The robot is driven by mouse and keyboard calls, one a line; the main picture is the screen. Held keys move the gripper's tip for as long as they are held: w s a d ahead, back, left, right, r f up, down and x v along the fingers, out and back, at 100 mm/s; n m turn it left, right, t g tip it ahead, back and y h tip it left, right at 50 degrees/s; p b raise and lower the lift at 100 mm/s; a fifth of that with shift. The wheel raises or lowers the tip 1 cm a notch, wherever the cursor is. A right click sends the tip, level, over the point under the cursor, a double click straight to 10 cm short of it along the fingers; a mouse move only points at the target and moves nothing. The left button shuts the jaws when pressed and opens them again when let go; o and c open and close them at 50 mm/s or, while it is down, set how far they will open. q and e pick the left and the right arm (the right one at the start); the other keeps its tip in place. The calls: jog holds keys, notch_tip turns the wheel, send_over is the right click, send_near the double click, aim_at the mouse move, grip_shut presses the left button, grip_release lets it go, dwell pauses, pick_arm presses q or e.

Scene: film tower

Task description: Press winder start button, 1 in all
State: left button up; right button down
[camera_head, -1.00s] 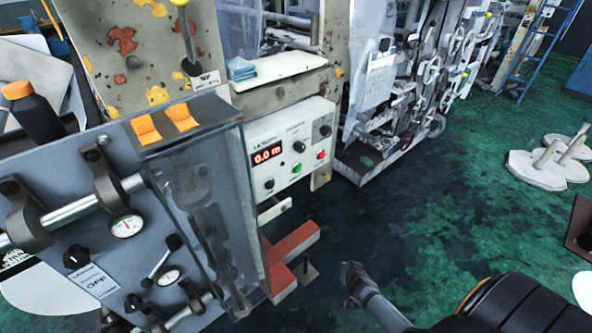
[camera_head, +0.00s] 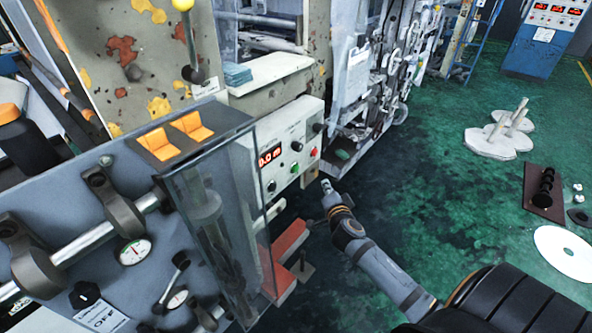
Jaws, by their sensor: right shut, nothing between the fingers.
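Which one is labelled start is too small to read. My right gripper (camera_head: 326,184) is shut and empty. Its tip is just below and right of the panel in the picture, apart from the buttons. My left gripper is not in view.
A clear guard (camera_head: 215,225) on the grey machine stands left of the panel. A red bracket (camera_head: 290,240) juts out below it. A white machine frame (camera_head: 385,70) stands behind.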

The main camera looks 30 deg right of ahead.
aim_at(295, 168)
jog(key=shift+d, duration=0.1)
jog(key=w+a, duration=0.3)
jog(key=w, duration=0.5)
jog(key=shift+a, duration=0.25)
dwell(0.4)
jog(key=shift+w+f, duration=0.1)
dwell(0.9)
jog(key=shift+w+a+b, duration=0.15)
jog(key=shift+w+b, duration=0.2)
jog(key=shift+b, duration=0.05)
